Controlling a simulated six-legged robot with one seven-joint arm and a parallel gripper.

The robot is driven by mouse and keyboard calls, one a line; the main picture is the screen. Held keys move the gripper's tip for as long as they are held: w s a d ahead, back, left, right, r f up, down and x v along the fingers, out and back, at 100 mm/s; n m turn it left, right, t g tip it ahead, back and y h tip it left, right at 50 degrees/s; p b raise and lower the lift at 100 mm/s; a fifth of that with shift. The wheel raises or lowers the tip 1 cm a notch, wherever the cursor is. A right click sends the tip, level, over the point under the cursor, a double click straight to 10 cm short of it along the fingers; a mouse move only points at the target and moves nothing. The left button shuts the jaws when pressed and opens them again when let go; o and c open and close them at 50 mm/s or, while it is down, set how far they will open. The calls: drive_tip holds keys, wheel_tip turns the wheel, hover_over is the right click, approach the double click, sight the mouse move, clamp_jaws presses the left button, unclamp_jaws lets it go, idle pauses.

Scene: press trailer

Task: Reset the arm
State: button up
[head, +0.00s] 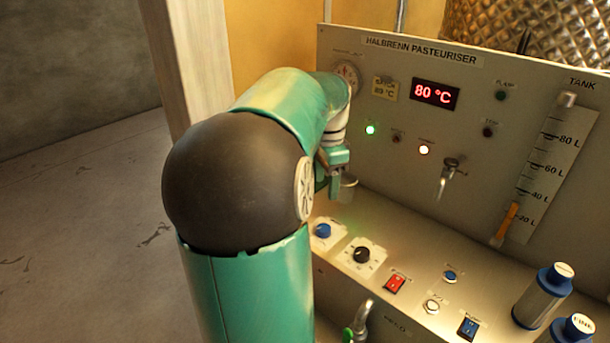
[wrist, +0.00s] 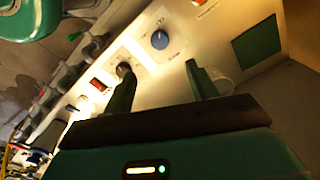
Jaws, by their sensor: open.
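My arm, green with a black joint cover, rises at the left of the head view and bends toward the pasteuriser panel (head: 400,120). My gripper (head: 338,172) hangs in front of the panel's lower left, partly hidden by the arm. In the wrist view my gripper (wrist: 160,70) has its two dark green fingers spread apart, with nothing between them. A blue knob (wrist: 159,40) shows beyond the fingertips; a black knob (wrist: 123,69) is close to the left finger in the picture. I cannot tell the exact gap to either.
Blue-capped cylinders (head: 545,295) stand at the right. The display (head: 435,95) reads 80 °C. A pale post (head: 190,60) stands behind my arm; the floor (head: 80,220) at left is clear.

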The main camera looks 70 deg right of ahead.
drive_tip(key=w+a+r+n+t, duration=0.1)
drive_tip(key=w+a+n+t, duration=0.2)
drive_tip(key=w+a+n, duration=1.35)
drive_tip(key=w+a+n+t, duration=0.1)
drive_tip(key=a+n, duration=0.4)
drive_tip(key=a, duration=1)
drive_tip(key=w+a+f+n+t, duration=0.1)
drive_tip(key=a+n, duration=0.5)
drive_tip(key=a, duration=0.9)
drive_tip(key=shift+a+f+t, duration=0.2)
drive_tip(key=shift+f+t, duration=0.05)
drive_tip(key=shift+t, duration=0.05)
drive_tip(key=shift+s, duration=0.1)
